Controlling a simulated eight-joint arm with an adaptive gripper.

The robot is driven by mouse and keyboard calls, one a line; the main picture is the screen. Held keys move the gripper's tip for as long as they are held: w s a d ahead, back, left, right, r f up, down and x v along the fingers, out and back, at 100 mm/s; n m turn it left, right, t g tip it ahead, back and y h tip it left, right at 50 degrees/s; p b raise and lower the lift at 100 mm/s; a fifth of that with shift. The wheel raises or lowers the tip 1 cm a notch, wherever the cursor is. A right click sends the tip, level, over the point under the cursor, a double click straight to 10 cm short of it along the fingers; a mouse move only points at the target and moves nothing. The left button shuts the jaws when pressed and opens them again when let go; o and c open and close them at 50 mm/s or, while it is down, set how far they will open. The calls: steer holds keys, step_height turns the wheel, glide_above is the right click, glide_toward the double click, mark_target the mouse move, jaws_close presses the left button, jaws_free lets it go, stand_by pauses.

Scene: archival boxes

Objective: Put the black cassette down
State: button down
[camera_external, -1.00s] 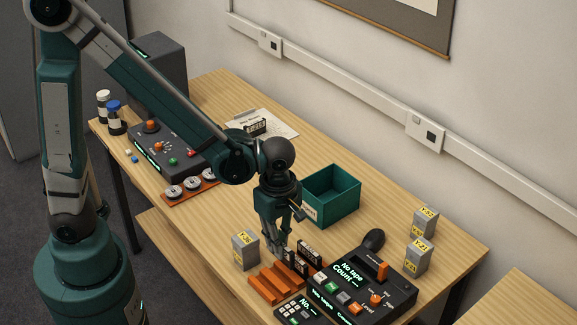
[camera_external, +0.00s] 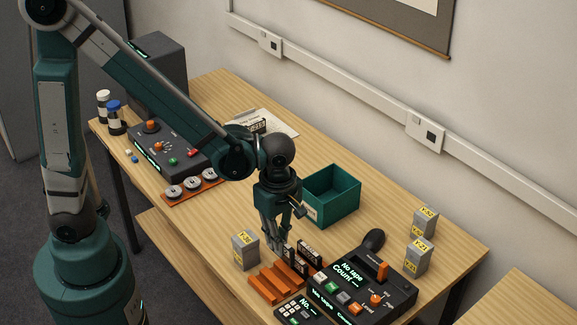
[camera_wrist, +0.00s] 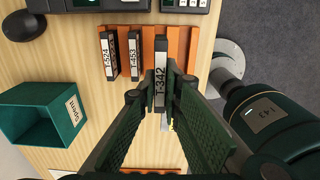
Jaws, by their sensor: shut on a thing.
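A black cassette labelled T-342 (camera_wrist: 160,72) is between the fingertips of my gripper (camera_wrist: 160,90), which is shut on it. In the external view my gripper (camera_external: 274,243) points down over the back part of the orange slotted rack (camera_external: 262,289). In the wrist view the held cassette overlaps the orange rack (camera_wrist: 182,45); I cannot tell whether it touches the rack. Two other black cassettes, one labelled T-453 (camera_wrist: 135,55) and one beside it (camera_wrist: 109,55), stand at the rack to the left in the wrist view.
A teal open box (camera_external: 345,207) stands behind my gripper. A dark console reading "No tape" (camera_external: 372,290) is right of the rack, with a keypad (camera_external: 297,311) in front. A grey box (camera_external: 245,252) stands close left of my gripper. More grey boxes (camera_external: 418,256) are at the right.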

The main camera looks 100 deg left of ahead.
steer(key=shift+a, duration=0.1)
steer(key=w+a+r+n+p, duration=0.1)
steer(key=w+a+n, duration=0.15)
steer(key=a, duration=1.75)
steer(key=w+a+r+n, duration=0.15)
steer(key=w+a, duration=0.25)
steer(key=a, duration=1.5)
steer(key=s+a+n, duration=0.1)
steer(key=s+a, duration=0.6)
steer(key=a, duration=0.6)
steer(key=s+a+f+n+p, duration=0.1)
steer(key=s+a+n, duration=0.1)
steer(key=s+a, duration=0.5)
steer(key=s+a+f+n, duration=0.1)
steer(key=s+a, duration=0.7)
steer(key=a, duration=1.1)
steer(key=shift+f+n, duration=0.25)
steer(key=shift+n, duration=0.25)
steer(key=shift+w+f, duration=0.1)
steer(key=shift+f, duration=3)
